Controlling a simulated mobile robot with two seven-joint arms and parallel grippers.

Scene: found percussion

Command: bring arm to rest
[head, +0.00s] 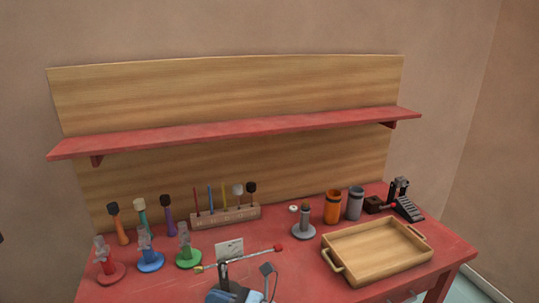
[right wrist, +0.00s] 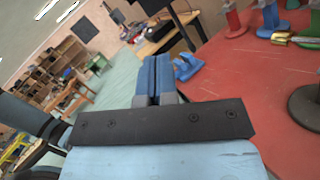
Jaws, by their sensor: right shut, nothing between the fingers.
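My right gripper (right wrist: 155,62) is shut and empty in the right wrist view. Its blue fingers lie close together, with nothing between them. It stands near the edge of the red table (right wrist: 245,85), apart from the stands there. In the head view my right gripper (head: 228,293) shows only in part at the bottom edge, in front of a rod (head: 240,259) with a red end and a gold end. My left gripper is not in view.
The red table holds a wooden tray (head: 333,254) at right, a grey stand (head: 304,231), an orange cup (head: 332,207) and a rack (head: 226,215) of sticks. Red, blue (head: 150,262) and green stands fill the left. Open floor (right wrist: 112,92) lies beside the table in the wrist view.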

